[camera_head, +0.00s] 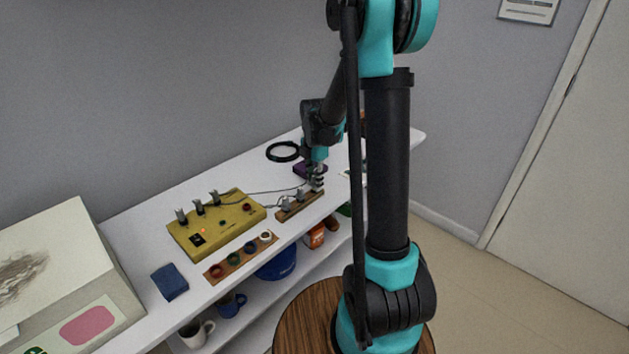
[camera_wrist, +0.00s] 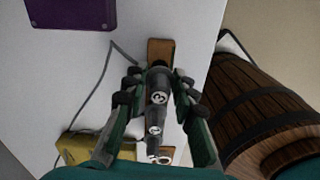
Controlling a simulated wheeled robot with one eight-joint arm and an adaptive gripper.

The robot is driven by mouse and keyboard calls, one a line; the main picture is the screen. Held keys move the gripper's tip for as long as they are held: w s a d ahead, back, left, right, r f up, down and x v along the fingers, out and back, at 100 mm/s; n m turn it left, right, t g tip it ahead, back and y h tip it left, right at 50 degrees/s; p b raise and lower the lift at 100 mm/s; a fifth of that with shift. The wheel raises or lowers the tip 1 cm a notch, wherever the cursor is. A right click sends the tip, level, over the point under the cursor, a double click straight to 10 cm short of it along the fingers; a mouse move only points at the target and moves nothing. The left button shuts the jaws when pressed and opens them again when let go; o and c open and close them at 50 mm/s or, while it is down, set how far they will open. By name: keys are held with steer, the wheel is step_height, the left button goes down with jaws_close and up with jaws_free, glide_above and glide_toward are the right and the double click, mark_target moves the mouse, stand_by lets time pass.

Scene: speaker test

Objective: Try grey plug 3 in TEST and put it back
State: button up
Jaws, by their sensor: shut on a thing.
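Grey plug 3 (camera_wrist: 159,97), marked with a 3, is between the fingers of my gripper (camera_wrist: 157,84) in the wrist view. The gripper is shut on it. The plug is at the end of the wooden rack (camera_wrist: 160,52); I cannot tell whether it is fully seated. Two more grey plugs (camera_wrist: 154,129) stand in line behind it. In the head view my gripper (camera_head: 317,181) is over the right end of the rack (camera_head: 299,206). The yellow box (camera_head: 218,231) stands left of the rack, with several grey plugs in its top and a small orange light.
A purple box (camera_head: 304,169) with a cable is behind the gripper. A wooden barrel (camera_wrist: 255,95) stands close on the right in the wrist view. A strip with coloured rings (camera_head: 241,257), a blue block (camera_head: 169,282) and a black cable coil (camera_head: 283,151) are on the white shelf.

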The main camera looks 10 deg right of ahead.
steer(key=shift+f, duration=0.75)
steer(key=o, duration=1.1)
steer(key=shift+r, duration=3.7)
steer(key=s+d+f+m+t, duration=0.2)
steer(key=s+m, duration=0.9)
steer(key=m, duration=0.1)
steer(key=s+d+f+m+t, duration=0.2)
steer(key=s+m, duration=0.9)
steer(key=shift+s+f+m, duration=0.15)
steer(key=shift+f+m, duration=0.05)
steer(key=shift+m, duration=0.2)
